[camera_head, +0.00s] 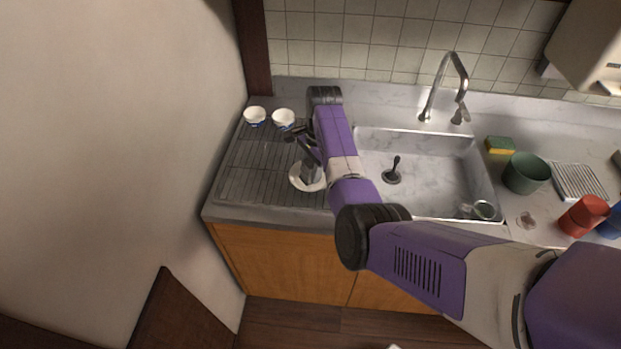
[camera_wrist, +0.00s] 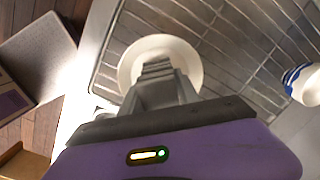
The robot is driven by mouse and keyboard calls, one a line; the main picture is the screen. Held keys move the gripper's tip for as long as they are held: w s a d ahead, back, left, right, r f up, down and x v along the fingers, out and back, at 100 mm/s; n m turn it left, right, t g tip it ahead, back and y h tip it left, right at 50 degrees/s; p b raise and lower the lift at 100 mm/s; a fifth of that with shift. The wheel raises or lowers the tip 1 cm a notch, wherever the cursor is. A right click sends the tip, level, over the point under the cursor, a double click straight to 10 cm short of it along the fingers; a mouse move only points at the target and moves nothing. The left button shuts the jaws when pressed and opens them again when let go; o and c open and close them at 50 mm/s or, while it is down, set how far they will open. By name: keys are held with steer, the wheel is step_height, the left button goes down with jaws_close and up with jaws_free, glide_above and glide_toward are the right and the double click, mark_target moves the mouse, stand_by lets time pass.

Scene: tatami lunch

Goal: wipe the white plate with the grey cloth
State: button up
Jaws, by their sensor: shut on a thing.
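The white plate (camera_head: 296,183) lies on the drying rack at the left of the sink. It also shows in the wrist view (camera_wrist: 187,51), partly covered by my gripper. My gripper (camera_head: 312,178) points down over the middle of the plate and is shut. In the wrist view its fingertips (camera_wrist: 157,68) are close together over the plate. A small grey patch between the fingers and the plate seems to be the grey cloth (camera_head: 312,172); it is mostly hidden. I cannot tell whether it touches the plate.
The dark wire rack (camera_head: 250,172) holds two white bowls (camera_head: 255,116) (camera_head: 283,118) at the back. The sink (camera_head: 430,185) with a tap (camera_head: 430,100) is to the right. A green pot (camera_head: 526,174), sponge (camera_head: 500,145) and red cup (camera_head: 584,215) stand beyond. A wall closes the left.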

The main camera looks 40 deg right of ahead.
steer(key=n, duration=0.4)
steer(key=shift+d, duration=0.15)
steer(key=n, duration=0.3)
steer(key=shift+n+g+y, duration=0.3)
steer(key=shift+g, duration=0.1)
steer(key=shift+r, duration=0.1)
steer(key=shift+r, duration=4.35)
steer(key=shift+f, duration=0.1)
